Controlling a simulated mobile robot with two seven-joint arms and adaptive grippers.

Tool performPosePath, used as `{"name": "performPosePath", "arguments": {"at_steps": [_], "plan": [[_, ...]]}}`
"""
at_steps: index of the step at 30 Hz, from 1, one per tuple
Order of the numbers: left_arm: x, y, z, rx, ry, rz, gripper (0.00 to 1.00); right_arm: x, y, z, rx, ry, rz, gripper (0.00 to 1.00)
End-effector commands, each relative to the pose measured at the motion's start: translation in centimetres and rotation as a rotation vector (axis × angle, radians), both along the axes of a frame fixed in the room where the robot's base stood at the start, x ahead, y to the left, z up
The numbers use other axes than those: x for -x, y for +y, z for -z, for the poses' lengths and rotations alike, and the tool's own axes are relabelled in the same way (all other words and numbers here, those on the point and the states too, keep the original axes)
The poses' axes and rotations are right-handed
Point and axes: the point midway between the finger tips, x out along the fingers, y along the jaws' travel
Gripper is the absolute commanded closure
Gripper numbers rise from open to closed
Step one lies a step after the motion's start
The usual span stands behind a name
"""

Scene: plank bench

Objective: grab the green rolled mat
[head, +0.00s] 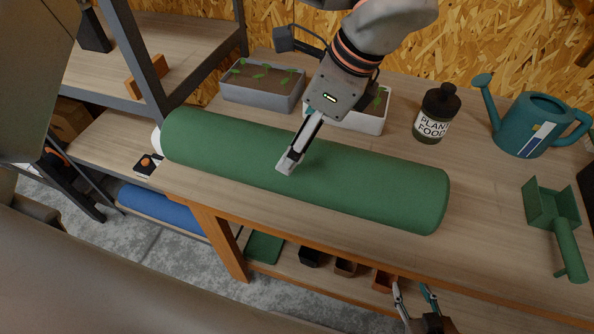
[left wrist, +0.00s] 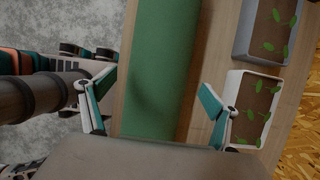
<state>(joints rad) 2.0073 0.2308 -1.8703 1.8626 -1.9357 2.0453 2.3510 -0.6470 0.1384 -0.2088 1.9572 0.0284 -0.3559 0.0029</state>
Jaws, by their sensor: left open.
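The green rolled mat (head: 375,186) lies lengthwise along the plank bench, near its front edge. My left gripper (head: 287,166) hangs over the middle of the mat, pointing down. In the left wrist view its open fingers (left wrist: 158,98) show on either side of the mat (left wrist: 160,60), with nothing held between them. I cannot tell how far above the mat the fingertips are, or whether they touch it. My right gripper (head: 415,292) is low in front of the bench, open and empty, apart from the mat.
Behind the mat stand a grey planter (head: 260,97) and a white planter (head: 370,121), close to my left arm. Small pots (head: 346,267) are on the lower shelf.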

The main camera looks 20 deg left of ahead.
Motion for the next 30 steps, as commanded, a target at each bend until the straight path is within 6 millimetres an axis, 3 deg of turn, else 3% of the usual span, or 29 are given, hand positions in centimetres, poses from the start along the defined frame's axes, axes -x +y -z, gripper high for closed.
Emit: {"name": "performPosePath", "arguments": {"at_steps": [19, 29, 30], "plan": [[0.2, 2.8, 6.8, -0.009, -0.003, -0.023, 0.11, -0.1, 0.1, -1.7, 0.004, 0.000, -0.003, 0.60], [0.2, 3.1, 7.6, -0.008, -0.004, -0.022, 0.11, -0.1, 0.2, -1.7, 0.004, -0.001, -0.004, 0.60], [0.2, 3.1, 7.6, -0.008, -0.004, -0.022, 0.19, -0.1, 0.2, -1.7, 0.004, -0.001, -0.004, 0.60]]}}
